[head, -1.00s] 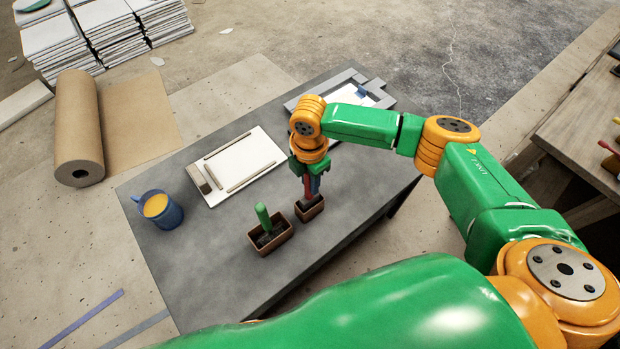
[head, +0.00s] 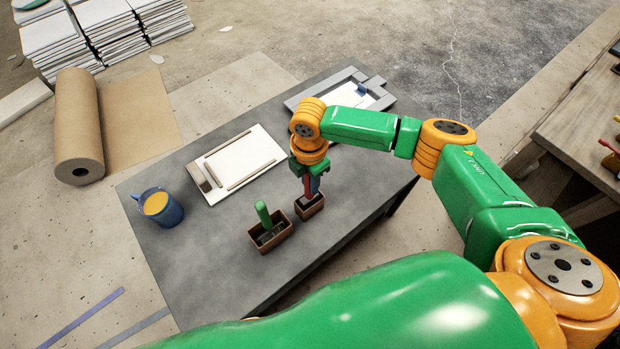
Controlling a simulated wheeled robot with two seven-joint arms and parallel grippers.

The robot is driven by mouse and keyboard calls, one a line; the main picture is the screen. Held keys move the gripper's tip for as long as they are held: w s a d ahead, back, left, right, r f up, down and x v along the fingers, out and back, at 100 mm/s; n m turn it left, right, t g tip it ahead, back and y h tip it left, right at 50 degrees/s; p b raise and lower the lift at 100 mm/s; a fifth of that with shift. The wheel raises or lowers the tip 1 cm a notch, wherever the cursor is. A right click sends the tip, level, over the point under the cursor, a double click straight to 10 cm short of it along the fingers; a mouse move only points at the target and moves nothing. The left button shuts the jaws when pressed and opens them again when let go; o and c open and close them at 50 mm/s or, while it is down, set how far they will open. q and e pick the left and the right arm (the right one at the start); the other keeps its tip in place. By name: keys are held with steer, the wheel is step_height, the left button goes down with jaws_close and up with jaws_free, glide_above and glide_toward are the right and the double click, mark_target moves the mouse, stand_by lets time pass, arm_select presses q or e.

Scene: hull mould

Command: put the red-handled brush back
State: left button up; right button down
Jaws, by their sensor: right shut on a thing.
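My right gripper (head: 308,173) points down over the table and is shut on the red-handled brush (head: 308,187). The brush is upright, and its lower end is at the small brown box (head: 311,209). I cannot tell how deep the brush sits in the box. A green-handled tool (head: 263,214) stands in a second, wider brown box (head: 269,239) just left of it. The wrist hides the top of the red handle. My left gripper is not in view.
The table's front left is clear.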

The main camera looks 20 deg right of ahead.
steer(key=c, duration=0.6)
jaws_free()
steer(key=shift+r, duration=0.1)
